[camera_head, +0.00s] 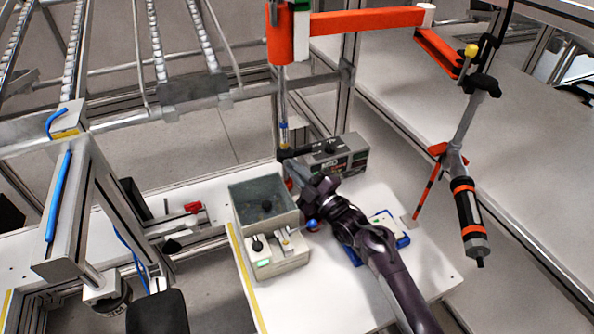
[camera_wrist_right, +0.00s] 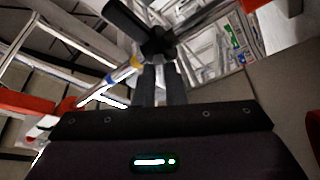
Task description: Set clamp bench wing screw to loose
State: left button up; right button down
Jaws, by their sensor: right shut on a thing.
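The wing screw (camera_wrist_right: 155,43) is black with several lobes and sits on a metal rod, seen close up in the right wrist view. In the head view the dark wing screw (camera_head: 284,152) sits low on the vertical pole under the orange arm. My right gripper (camera_head: 290,163) reaches up to it from the lower right. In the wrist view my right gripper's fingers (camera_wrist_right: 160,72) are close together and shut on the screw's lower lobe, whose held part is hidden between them. My left gripper is not in view.
A grey control box (camera_head: 338,158) stands just right of the screw. A blue-edged tray (camera_head: 401,238) lies partly behind the arm. A power screwdriver (camera_head: 467,215) hangs at the right.

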jog(key=c, duration=1.5)
grip_release()
jog(key=shift+a, duration=0.1)
jog(key=shift+r, duration=0.1)
notch_tip(320, 180, up, 20)
jog(key=b, duration=0.2)
